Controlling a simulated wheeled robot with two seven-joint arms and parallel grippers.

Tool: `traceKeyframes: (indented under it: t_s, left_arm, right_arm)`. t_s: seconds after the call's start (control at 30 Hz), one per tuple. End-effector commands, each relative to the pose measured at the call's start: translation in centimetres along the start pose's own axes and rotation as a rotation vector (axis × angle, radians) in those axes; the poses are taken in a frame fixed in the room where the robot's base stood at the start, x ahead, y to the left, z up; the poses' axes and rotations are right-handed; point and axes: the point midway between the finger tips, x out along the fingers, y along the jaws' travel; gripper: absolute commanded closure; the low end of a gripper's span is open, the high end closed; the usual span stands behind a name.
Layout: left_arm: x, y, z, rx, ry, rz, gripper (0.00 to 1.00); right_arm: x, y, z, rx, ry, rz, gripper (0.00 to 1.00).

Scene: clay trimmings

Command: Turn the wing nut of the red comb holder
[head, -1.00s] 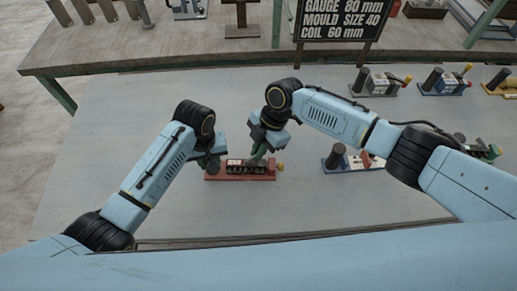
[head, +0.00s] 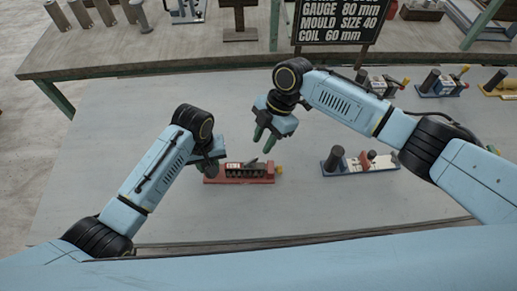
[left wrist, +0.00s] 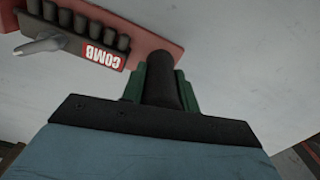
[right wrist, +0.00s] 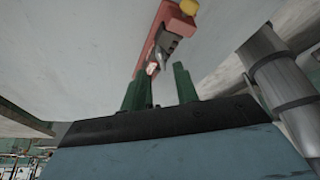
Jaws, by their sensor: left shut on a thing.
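The red comb holder (head: 262,180) lies on the grey table. It carries a row of dark combs (left wrist: 85,20), a COMB label and a yellow end piece (right wrist: 188,7). The grey wing nut (left wrist: 38,45) sticks out from its side in the left wrist view; it also seems to show in the right wrist view (right wrist: 160,58). My left gripper (head: 216,166) is shut on the holder's dark upright post (left wrist: 160,85) at its left end. My right gripper (head: 264,142) is open and empty, above and behind the holder, its green fingers apart.
A blue-based holder (head: 350,172) stands to the right. Other holders (head: 440,84) stand at the back right, partly behind my right arm. A dark sign (head: 340,22) and a workbench (head: 190,50) are at the back. The table left of my left arm is clear.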

Motion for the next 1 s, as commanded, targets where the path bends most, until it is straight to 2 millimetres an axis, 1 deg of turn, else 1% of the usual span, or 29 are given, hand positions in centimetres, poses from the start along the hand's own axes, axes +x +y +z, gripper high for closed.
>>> traceKeyframes:
  t_s: [0.03,0.1,0.2,0.3,0.47,0.8,0.83,1.0]
  left_arm:
    - [-0.1,0.1,-0.1,0.0,0.002,0.002,1.0]
    - [-0.1,0.1,-0.1,0.0,0.002,0.002,1.0]
    - [-0.1,0.1,-0.1,0.0,0.002,0.002,1.0]
    - [-0.1,0.1,-0.1,0.0,0.002,0.002,1.0]
    - [-0.1,0.1,-0.1,0.0,0.002,0.002,1.0]
    - [-0.1,0.1,-0.1,0.0,0.001,0.002,1.0]
    - [-0.1,0.1,-0.1,0.0,0.001,0.002,0.66]
    - [-0.1,0.1,0.0,0.0,0.001,0.002,0.45]
  right_arm:
    - [-1.3,0.1,0.1,-0.002,-0.002,0.003,0.7]
    - [-2.7,0.1,0.1,0.0,-0.002,0.003,0.7]
    - [-4.3,0.0,0.0,-0.001,-0.002,0.002,0.7]
    - [-5.5,0.0,0.1,0.0,-0.002,0.001,0.7]
    - [-6.3,0.0,0.1,0.001,-0.001,-0.001,0.7]
    - [-6.3,0.0,0.0,0.001,-0.001,-0.001,0.7]
    - [-6.3,0.0,0.0,0.001,-0.001,-0.001,0.7]
    - [-6.3,0.0,0.0,0.001,-0.001,-0.001,0.7]
